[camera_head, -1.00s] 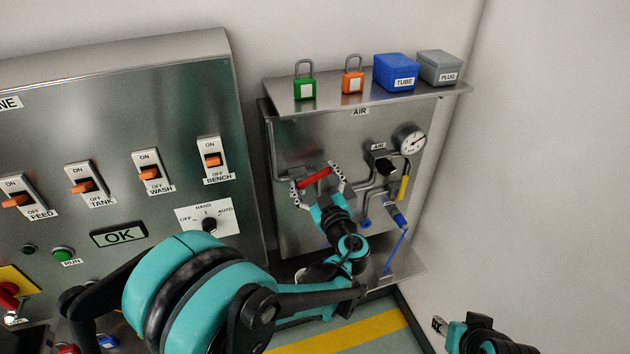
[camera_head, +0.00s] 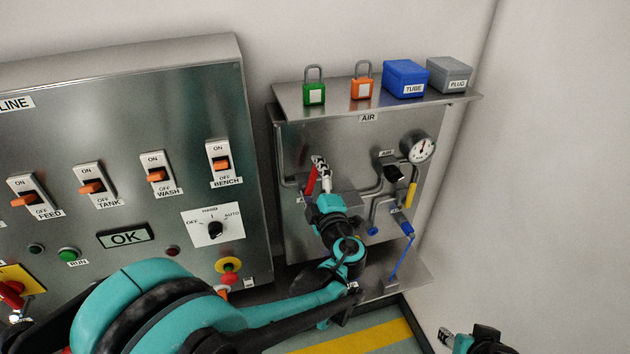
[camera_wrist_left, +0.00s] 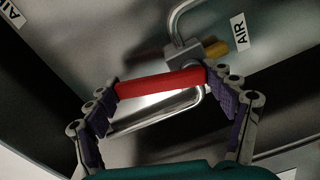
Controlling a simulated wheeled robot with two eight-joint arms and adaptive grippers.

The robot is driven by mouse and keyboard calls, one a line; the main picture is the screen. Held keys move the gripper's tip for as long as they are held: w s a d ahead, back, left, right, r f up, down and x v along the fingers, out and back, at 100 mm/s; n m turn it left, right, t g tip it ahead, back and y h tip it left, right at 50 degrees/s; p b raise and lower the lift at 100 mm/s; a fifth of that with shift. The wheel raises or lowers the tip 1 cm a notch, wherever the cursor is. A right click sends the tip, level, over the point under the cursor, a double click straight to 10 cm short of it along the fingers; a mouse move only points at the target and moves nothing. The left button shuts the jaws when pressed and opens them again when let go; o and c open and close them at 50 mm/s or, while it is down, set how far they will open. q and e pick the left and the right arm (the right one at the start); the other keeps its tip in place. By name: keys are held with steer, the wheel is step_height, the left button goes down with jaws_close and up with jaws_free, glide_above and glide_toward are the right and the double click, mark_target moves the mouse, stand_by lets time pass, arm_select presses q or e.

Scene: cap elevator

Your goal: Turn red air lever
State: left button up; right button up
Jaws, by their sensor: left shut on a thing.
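The red air lever (camera_head: 312,180) is on the left of the steel AIR panel and stands nearly upright in the head view. My left gripper (camera_head: 320,176) is at the lever, its grey fingers turned to line up with it. In the left wrist view the red lever (camera_wrist_left: 160,83) spans between the two purple finger pads, one at each end. The gripper (camera_wrist_left: 165,98) is shut on it end to end. My gripper and wrist hide the lever's pivot in the head view. My right gripper (camera_head: 446,337) shows only partly at the bottom edge.
A gauge (camera_head: 418,148), a black knob (camera_head: 391,172) and a yellow handle (camera_head: 411,195) sit right of the lever. Padlocks and boxes stand on the shelf (camera_head: 334,98) above. The switch panel (camera_head: 120,140) is at left. A blue-handled part (camera_head: 402,257) is at lower right.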

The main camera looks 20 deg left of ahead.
arm_select(q)
steer(key=shift+s+a+n, duration=0.1)
steer(key=shift+a+n, duration=0.15)
steer(key=shift+n, duration=0.55)
steer(key=shift+r, duration=0.1)
steer(key=o, duration=1.6)
steer(key=shift+s, duration=0.1)
steer(key=v, duration=1.2)
